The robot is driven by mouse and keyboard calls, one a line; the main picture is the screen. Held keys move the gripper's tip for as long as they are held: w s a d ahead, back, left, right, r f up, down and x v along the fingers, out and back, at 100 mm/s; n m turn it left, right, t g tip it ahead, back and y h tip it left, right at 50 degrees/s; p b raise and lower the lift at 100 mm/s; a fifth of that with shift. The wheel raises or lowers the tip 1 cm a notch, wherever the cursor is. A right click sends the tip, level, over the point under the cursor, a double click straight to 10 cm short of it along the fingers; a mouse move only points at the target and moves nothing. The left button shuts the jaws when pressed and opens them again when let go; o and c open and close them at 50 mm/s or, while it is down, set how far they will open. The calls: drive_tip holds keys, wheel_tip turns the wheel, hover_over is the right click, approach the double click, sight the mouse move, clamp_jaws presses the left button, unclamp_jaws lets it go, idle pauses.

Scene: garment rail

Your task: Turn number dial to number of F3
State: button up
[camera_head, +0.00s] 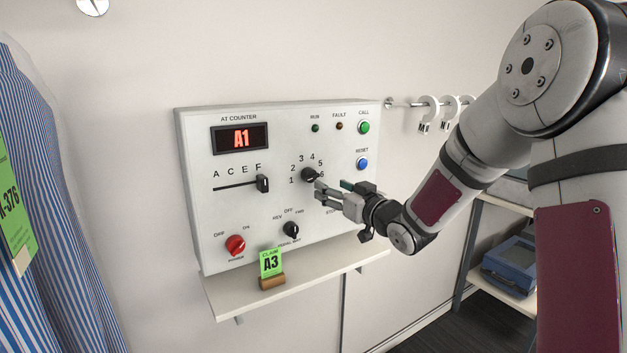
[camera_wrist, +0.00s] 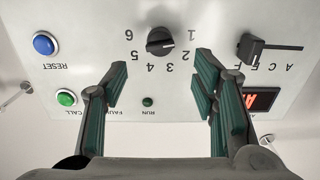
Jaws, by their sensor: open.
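The black number dial (camera_head: 309,175) sits on the white control panel (camera_head: 225,200), ringed by the numbers 1 to 6. In the wrist view, which is upside down, the dial (camera_wrist: 160,41) lies beyond and between my fingers; which number it points at is not clear. My gripper (camera_head: 322,192) is open and empty, just right of and below the dial, apparently not touching it. The letter slider (camera_head: 263,184) stands at F. The red display (camera_head: 240,138) reads A1.
A green card (camera_head: 271,262) reading A3 stands in a wooden holder on the shelf (camera_head: 225,298). A red power knob (camera_head: 235,245) and a black REV/OFF/FWD knob (camera_head: 291,230) are below the slider and dial. Green call (camera_head: 364,127) and blue reset (camera_head: 363,163) buttons are right.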

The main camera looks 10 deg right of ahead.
sight(314, 177)
drive_tip(key=x, duration=0.9)
drive_tip(key=shift+w, duration=0.2)
drive_tip(key=shift+a, duration=0.1)
drive_tip(key=c, duration=1.1)
